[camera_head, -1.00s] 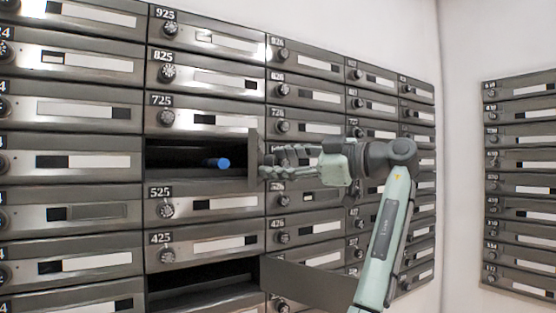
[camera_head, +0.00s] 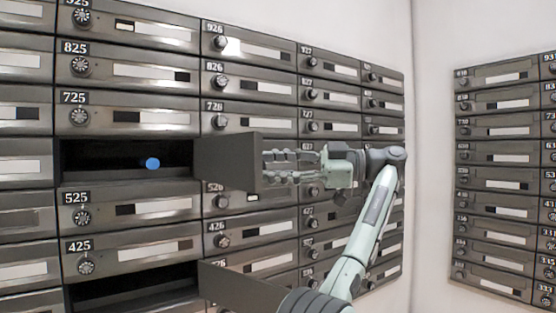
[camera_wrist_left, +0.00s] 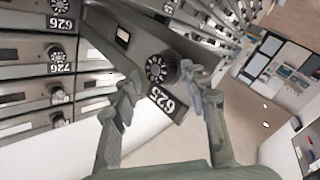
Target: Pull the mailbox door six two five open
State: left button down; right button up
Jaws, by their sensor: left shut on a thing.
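The mailbox door 625 (camera_head: 232,162) is a dark grey panel, swung out from the right side of its box, with its inner face showing. The open box (camera_head: 90,163) between 725 and 525 is dark, with a blue round-ended thing (camera_head: 152,163) inside. My left gripper (camera_head: 270,166) is at the outer side of the door, fingers closed around its dial knob. In the left wrist view, the door's front (camera_wrist_left: 145,50) carries the plate 625, and the knob (camera_wrist_left: 158,68) sits between the fingers of my left gripper (camera_wrist_left: 165,88). My right gripper is not in view.
Below 425, another box is open and its door (camera_head: 240,287) sticks out under my left arm. Closed doors such as 725 (camera_head: 125,118) and 525 (camera_head: 130,210) surround the opening. A second bank of mailboxes (camera_head: 500,180) stands on the right wall.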

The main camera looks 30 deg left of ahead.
pick_arm(q)
jog(key=shift+w+a+r, duration=0.4)
jog(key=shift+w+a, duration=0.1)
jog(key=shift+a, duration=0.25)
jog(key=c, duration=1.3)
grip_release()
jog(key=o, duration=0.4)
jog(key=shift+s+a+f, duration=0.1)
jog(key=shift+a+f, duration=0.2)
jog(key=shift+a, duration=0.3)
jog(key=shift+d+r, duration=0.1)
jog(key=shift+d, duration=0.1)
jog(key=shift+g, duration=0.3)
jog(key=shift+d+r, duration=0.1)
jog(key=shift+r, duration=4.75)
